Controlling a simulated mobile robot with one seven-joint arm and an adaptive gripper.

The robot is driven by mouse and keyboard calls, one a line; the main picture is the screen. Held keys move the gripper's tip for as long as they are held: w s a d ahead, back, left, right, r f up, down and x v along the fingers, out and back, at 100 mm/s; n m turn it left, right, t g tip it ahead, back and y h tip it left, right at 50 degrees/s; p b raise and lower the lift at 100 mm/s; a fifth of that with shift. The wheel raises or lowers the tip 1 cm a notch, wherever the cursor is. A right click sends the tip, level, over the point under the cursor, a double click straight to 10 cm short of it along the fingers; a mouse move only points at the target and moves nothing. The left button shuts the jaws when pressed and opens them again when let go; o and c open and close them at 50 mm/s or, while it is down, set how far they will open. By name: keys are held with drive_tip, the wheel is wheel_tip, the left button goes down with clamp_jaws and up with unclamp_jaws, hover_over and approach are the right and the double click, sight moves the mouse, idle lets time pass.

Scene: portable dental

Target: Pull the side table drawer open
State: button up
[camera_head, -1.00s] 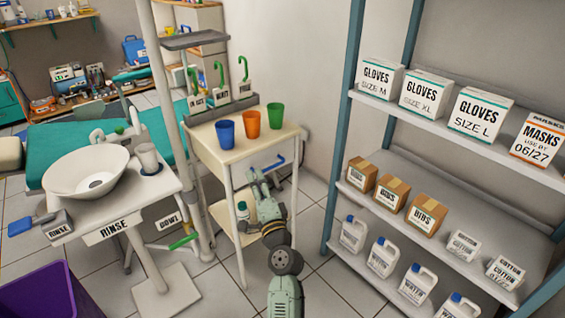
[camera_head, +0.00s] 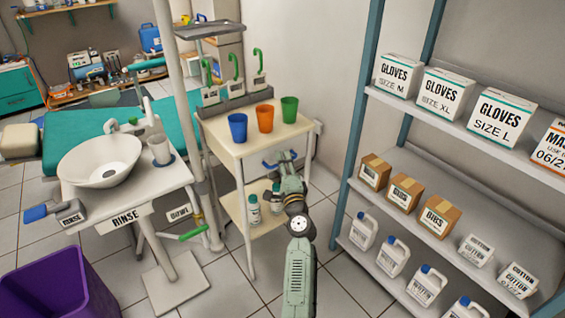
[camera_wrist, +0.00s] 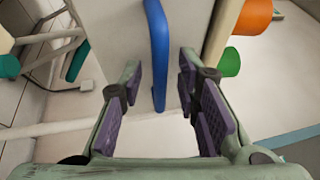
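The cream side table (camera_head: 262,139) stands left of centre in the head view. Its drawer front faces me and looks closed. The drawer's blue bar handle (camera_head: 278,160) shows just at my gripper (camera_head: 286,168), which partly covers the front. In the wrist view the blue handle (camera_wrist: 158,50) runs down the picture, with its near end between the two fingers of my gripper (camera_wrist: 158,92). The fingers are apart, with a gap on each side of the handle. I see no contact with it.
Blue (camera_head: 238,128), orange (camera_head: 265,118) and green (camera_head: 289,110) cups stand on the table top. Bottles (camera_head: 253,208) stand on its lower shelf. A tall shelf rack (camera_head: 374,95) is at the right, a sink stand (camera_head: 100,165) at the left. Some floor between is free.

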drive_tip(key=shift+w, duration=0.15)
drive_tip(key=shift+c, duration=0.4)
clamp_jaws()
idle(0.5)
